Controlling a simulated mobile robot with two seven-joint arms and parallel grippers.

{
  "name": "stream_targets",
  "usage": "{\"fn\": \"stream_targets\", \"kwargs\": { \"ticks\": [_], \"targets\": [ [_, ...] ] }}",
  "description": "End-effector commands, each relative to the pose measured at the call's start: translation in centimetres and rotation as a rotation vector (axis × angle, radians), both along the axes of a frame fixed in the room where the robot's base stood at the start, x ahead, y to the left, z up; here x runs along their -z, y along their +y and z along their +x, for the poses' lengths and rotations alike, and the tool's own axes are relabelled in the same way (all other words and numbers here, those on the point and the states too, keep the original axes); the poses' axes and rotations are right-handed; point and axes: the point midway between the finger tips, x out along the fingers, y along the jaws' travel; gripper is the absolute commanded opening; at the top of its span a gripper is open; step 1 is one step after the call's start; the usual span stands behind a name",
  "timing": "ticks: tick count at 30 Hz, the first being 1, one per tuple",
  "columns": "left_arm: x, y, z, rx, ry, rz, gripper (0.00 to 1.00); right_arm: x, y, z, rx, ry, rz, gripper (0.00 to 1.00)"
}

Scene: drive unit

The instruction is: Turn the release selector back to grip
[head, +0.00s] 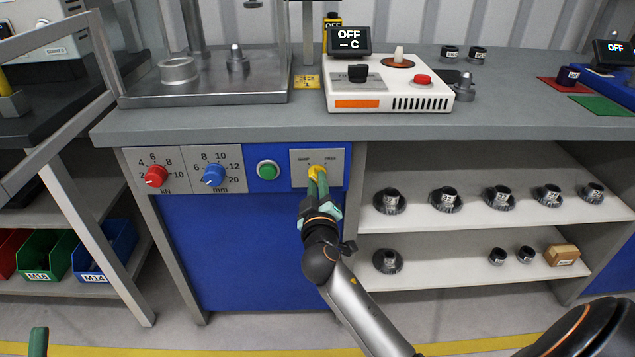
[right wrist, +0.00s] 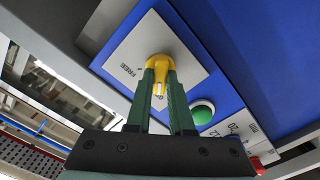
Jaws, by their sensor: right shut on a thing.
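The release selector (head: 317,170) is a small yellow knob on a grey plate (head: 339,157) in the blue front panel. Two small labels sit above it, left and right; in the right wrist view the one reading FREE shows beside the knob (right wrist: 166,45). My right gripper (head: 318,183) is shut on the knob, its green fingers (right wrist: 160,82) on either side of it. A white mark shows between the fingers. A green fingertip of my left gripper (head: 38,341) shows at the lower left edge.
Left of the selector are a green button (head: 267,170), a blue dial (head: 214,175) and a red dial (head: 156,176). The worktop (head: 240,122) overhangs above. Shelves with several dark parts (head: 445,199) stand to the right.

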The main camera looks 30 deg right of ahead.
Motion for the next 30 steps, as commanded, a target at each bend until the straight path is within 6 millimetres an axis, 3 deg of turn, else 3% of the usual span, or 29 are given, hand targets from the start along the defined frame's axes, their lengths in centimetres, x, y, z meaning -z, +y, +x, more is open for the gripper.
{"fn": "stream_targets", "kwargs": {
  "ticks": [8, 9, 17, 30],
  "targets": [
    [0.04, -0.02, 0.01, 0.001, 0.002, -0.001, 0.5, 0.21, -0.02, -0.06, 0.002, 0.007, -0.004, 0.0],
    [0.05, -0.03, 0.01, 0.001, 0.003, -0.001, 0.5, 0.21, -0.02, -0.06, 0.002, 0.007, -0.004, 0.21],
    [0.03, -0.04, 0.0, 0.002, 0.002, -0.001, 0.5, 0.1, -0.01, -0.03, 0.001, 0.003, -0.003, 0.5],
    [-0.02, -0.05, -0.03, 0.002, 0.0, -0.001, 0.5, 0.01, -0.16, 0.09, -0.001, 0.001, -0.003, 0.5]
  ]
}}
